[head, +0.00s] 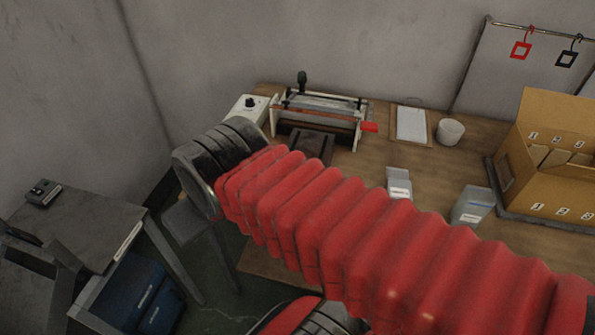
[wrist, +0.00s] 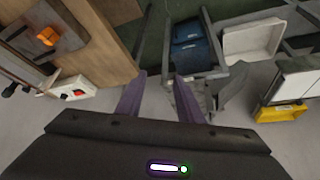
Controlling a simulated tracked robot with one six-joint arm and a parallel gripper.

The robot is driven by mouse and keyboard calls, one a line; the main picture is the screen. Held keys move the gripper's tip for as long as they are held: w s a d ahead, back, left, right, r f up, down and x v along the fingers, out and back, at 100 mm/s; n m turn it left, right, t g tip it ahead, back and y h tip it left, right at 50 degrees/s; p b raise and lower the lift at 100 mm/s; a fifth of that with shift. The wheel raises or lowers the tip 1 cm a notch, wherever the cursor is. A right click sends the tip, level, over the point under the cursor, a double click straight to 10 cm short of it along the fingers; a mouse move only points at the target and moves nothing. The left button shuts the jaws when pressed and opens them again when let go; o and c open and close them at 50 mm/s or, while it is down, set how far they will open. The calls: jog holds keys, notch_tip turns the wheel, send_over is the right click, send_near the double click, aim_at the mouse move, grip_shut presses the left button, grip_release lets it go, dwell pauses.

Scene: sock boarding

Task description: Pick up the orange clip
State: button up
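A small orange clip (wrist: 47,36) lies near the upper left corner of the wrist view, on a dark plate on the wooden bench. I cannot make it out in the head view. My gripper (wrist: 160,74) shows two purple fingers with a clear gap between them, and nothing is held. The clip is well to the left of the fingers and apart from them. In the head view the gripper is hidden behind my red, ribbed arm.
A press-like machine (head: 320,112) stands on the wooden bench (head: 415,165), beside a white control box (head: 246,109). A cardboard box (head: 555,165) is at the right. A grey side table (head: 75,225) stands at the left, with blue bins (head: 140,295) below.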

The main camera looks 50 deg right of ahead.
jog(key=shift+o, duration=0.5)
jog(key=shift+w+d, duration=0.2)
jog(key=shift+d, duration=0.05)
jog(key=w+d+n+g, duration=0.1)
jog(key=w+d+n, duration=0.15)
jog(key=d, duration=0.55)
jog(key=w+d+n+g, duration=0.1)
jog(key=w+d, duration=0.3)
jog(key=d, duration=0.5)
jog(key=s+d+f+n+y, duration=0.1)
jog(key=d+f, duration=0.1)
jog(key=d, duration=0.7)
jog(key=s+d+f+n+y, duration=0.1)
jog(key=d+f, duration=0.2)
jog(key=d, duration=0.6)
jog(key=shift+s+d+f, duration=0.2)
jog(key=shift+d, duration=0.15)
jog(key=shift+x, duration=4.3)
jog(key=shift+w+a, duration=0.1)
jog(key=shift+w, duration=0.1)
